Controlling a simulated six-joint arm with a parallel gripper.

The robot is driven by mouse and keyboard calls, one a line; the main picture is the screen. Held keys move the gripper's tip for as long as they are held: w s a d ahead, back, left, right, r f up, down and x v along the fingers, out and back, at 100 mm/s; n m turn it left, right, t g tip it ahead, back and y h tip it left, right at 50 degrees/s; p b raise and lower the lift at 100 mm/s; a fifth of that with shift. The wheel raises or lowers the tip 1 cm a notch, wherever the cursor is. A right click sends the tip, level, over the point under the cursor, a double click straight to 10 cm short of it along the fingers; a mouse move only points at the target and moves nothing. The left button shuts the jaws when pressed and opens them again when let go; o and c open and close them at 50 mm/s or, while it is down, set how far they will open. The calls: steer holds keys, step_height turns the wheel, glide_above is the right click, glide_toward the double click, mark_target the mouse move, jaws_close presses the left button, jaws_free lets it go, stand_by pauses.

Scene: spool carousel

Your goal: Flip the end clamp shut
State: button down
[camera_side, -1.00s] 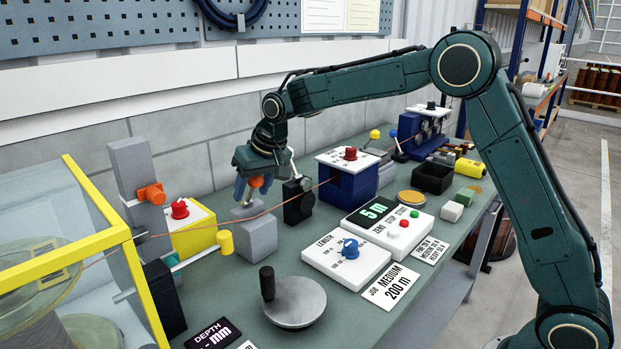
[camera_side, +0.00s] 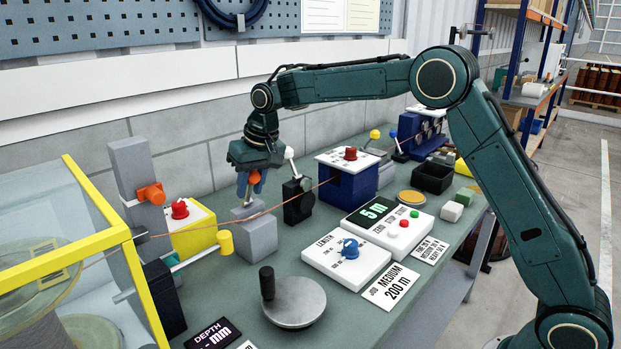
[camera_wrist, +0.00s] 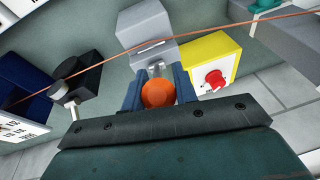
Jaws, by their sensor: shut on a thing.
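The end clamp appears to be the grey block (camera_side: 255,236) on the bench, with a short metal lever. The block also shows in the wrist view (camera_wrist: 146,24). The lever (camera_wrist: 157,68) ends in an orange ball knob (camera_wrist: 158,93). My gripper (camera_side: 250,186) is above the block, its blue fingers shut on the orange knob. In the wrist view the knob sits between the fingers of my gripper (camera_wrist: 158,88). In the side view the fingers mostly hide the knob. A copper-coloured wire (camera_wrist: 110,54) runs across the block; whether it is pinched I cannot tell.
A yellow box with a red knob (camera_side: 180,209) stands just left of the block. A black block (camera_side: 298,203) with a white-ball lever stands to its right. A yellow-framed enclosure (camera_side: 100,240) is at the left. A cranked disc (camera_side: 295,302) lies in front.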

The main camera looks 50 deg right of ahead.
steer(key=shift+w+r+g, duration=0.2)
steer(key=shift+w+g, duration=0.15)
steer(key=shift+g, duration=0.35)
steer(key=c, duration=1.1)
jaws_free()
steer(key=shift+s+f+t, duration=0.1)
steer(key=shift+s+t, duration=0.2)
steer(key=shift+t, duration=0.3)
steer(key=shift+s+f+t, duration=0.25)
steer(key=shift+s+t, duration=0.25)
steer(key=shift+t, duration=0.3)
steer(key=v, duration=1.4)
steer(key=shift+n+t, duration=0.4)
steer(key=shift+s+d+r, duration=0.2)
steer(key=shift+s+d, duration=0.45)
steer(key=shift+s, duration=2.65)
steer(key=shift+s+d+r, duration=0.2)
steer(key=shift+s+d, duration=0.45)
steer(key=shift+s, duration=2.6)
steer(key=shift+s+d+r, duration=0.2)
steer(key=shift+s+d, duration=0.45)
steer(key=shift+s, duration=2.65)
